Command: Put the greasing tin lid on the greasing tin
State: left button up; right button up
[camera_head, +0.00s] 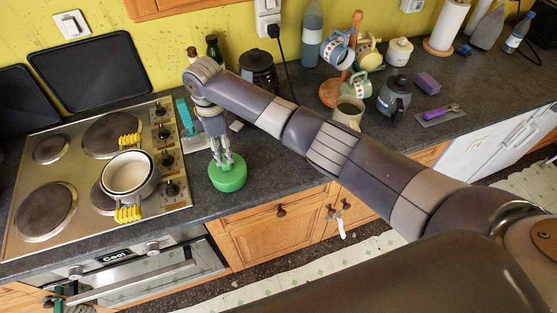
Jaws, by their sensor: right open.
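A round green container (227,178) stands on the dark worktop near its front edge, just right of the hob. It looks like the greasing tin, but I cannot tell whether its lid is on it or elsewhere. My right gripper (226,160) points down right over the green container, with its fingers open at the top of it. The fingers hide part of its top, and I cannot tell whether they touch it. My left gripper is not in view.
A white pot (127,174) with yellow grips sits on the hob (80,205) at left. A teal tool (185,118) lies behind the gripper. A mug tree (335,95), a cream mug (349,112) and a dark grinder (395,98) stand further right. Worktop right of the green container is clear.

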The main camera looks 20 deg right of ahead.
jog(key=shift+r, duration=0.95)
